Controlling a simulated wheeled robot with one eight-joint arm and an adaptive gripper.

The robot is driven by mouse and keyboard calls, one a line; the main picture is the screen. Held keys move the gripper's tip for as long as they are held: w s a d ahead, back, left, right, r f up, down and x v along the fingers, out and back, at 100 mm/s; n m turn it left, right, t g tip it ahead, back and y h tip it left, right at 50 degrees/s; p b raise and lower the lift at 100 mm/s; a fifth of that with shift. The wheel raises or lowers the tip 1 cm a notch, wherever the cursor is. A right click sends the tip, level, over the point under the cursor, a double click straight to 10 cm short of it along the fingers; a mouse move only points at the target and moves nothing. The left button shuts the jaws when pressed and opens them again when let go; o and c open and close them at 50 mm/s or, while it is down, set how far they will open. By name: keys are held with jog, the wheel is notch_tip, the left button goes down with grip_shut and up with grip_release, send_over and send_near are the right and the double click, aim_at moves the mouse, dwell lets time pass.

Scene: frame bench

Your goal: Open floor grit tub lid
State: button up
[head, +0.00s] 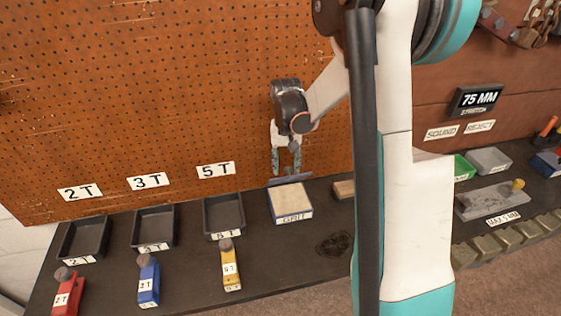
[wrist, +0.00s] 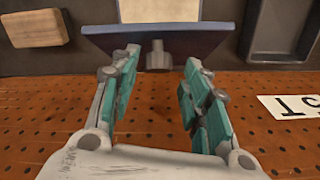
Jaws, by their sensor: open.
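The grit tub (head: 294,217) is a low box with a white "GRIT" label on its front, on the dark bench. Its pale contents show from above, and in the wrist view part of this pale area (wrist: 160,10) shows too. The dark blue lid (head: 303,181) stands raised at the tub's back edge, off the opening. In the wrist view the lid (wrist: 110,40) is a wide panel with a grey knob (wrist: 158,55) facing me. My gripper (head: 286,172) is open behind the lid, pointing down. In the wrist view its teal fingers (wrist: 160,60) are apart on either side of the knob, with nothing held.
A wooden block (head: 344,189) lies right of the tub. Dark trays (head: 224,214) stand to its left, with red, blue and yellow tools in front. The pegboard (head: 180,100) rises close behind my gripper. Bench in front of the tub is mostly clear.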

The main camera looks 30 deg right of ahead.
jog(key=s+f+b, duration=0.1)
jog(key=s+f, duration=0.1)
jog(key=s+a+f+b, duration=0.1)
jog(key=s+f, duration=0.1)
jog(key=s, duration=0.1)
jog(key=s+a+f+b, duration=0.1)
jog(key=s+f+b, duration=0.1)
jog(key=shift+s+f, duration=0.15)
jog(key=shift+s, duration=0.15)
jog(key=shift+s+a, duration=0.1)
jog(key=shift+s, duration=0.05)
notch_tip(320, 180, up, 14)
jog(key=p, duration=0.6)
jog(key=s+a+r+n+t+p, duration=0.3)
jog(key=s+a+r+n+t, duration=0.1)
jog(key=s+a+r, duration=0.5)
jog(key=shift+s+a+r+n+t+h, duration=0.15)
jog(key=shift+a+r+n+t+h, duration=0.3)
jog(key=shift+a+r, duration=1.05)
jog(key=shift+d+r, duration=0.3)
jog(key=shift+d, duration=0.05)
